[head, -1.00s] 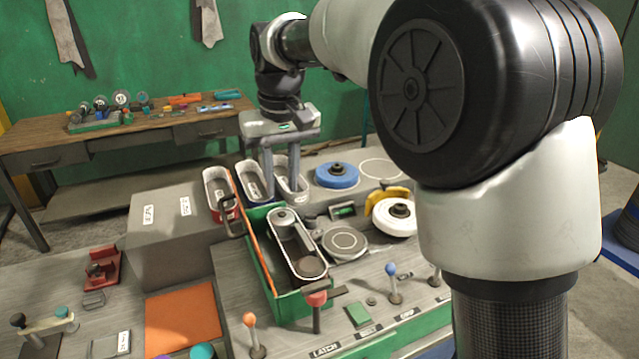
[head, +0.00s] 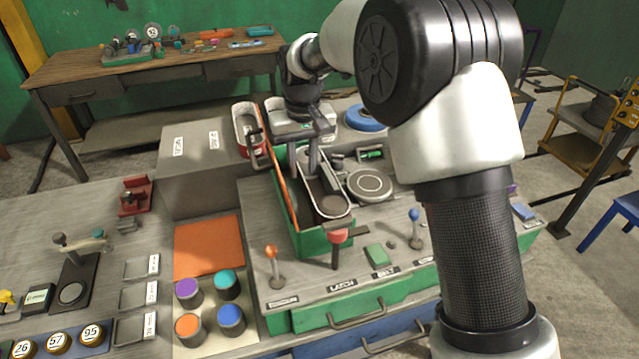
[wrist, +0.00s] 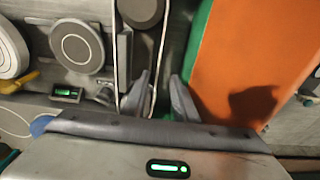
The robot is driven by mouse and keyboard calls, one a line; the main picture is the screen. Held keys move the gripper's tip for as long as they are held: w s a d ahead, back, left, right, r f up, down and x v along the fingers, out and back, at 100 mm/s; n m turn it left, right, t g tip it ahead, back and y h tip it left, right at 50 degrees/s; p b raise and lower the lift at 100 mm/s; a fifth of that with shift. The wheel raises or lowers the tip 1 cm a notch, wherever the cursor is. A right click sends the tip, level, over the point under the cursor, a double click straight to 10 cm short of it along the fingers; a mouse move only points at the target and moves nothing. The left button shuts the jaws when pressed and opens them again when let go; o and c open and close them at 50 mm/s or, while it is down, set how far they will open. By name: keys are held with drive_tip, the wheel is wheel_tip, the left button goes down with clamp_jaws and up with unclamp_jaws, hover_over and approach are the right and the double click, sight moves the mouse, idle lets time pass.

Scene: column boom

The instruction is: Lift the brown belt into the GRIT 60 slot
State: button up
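A long belt loop (head: 349,211) with a pale edge runs round the rollers in the green-sided machine (head: 327,243); its brown colour is hard to make out. Its two strands also show in the wrist view (wrist: 162,35). My gripper (head: 316,168) points down over the far part of this loop. In the wrist view the fingers (wrist: 160,80) are apart, with one belt strand seeming to pass between them; I cannot tell whether they touch it. A grey block (head: 190,180) has two small labels on top, too small to read, so I cannot identify the GRIT 60 slot.
A red belt loop (head: 240,128) stands beside the block, left of my gripper. An orange guard (head: 284,190) edges the machine close to the fingers. A red-topped lever (head: 338,238) stands in front. An orange mat (head: 208,246) and labelled trays (head: 139,296) lie left.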

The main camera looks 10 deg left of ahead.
sight(305, 181)
drive_tip(key=shift+w+d+f+p, duration=0.1)
drive_tip(key=shift+w+f+p, duration=0.1)
drive_tip(key=shift+f, duration=1.15)
drive_tip(key=shift+w+d+f+p, duration=0.1)
drive_tip(key=shift+f+p, duration=0.05)
drive_tip(key=shift+f, duration=1.15)
clamp_jaws()
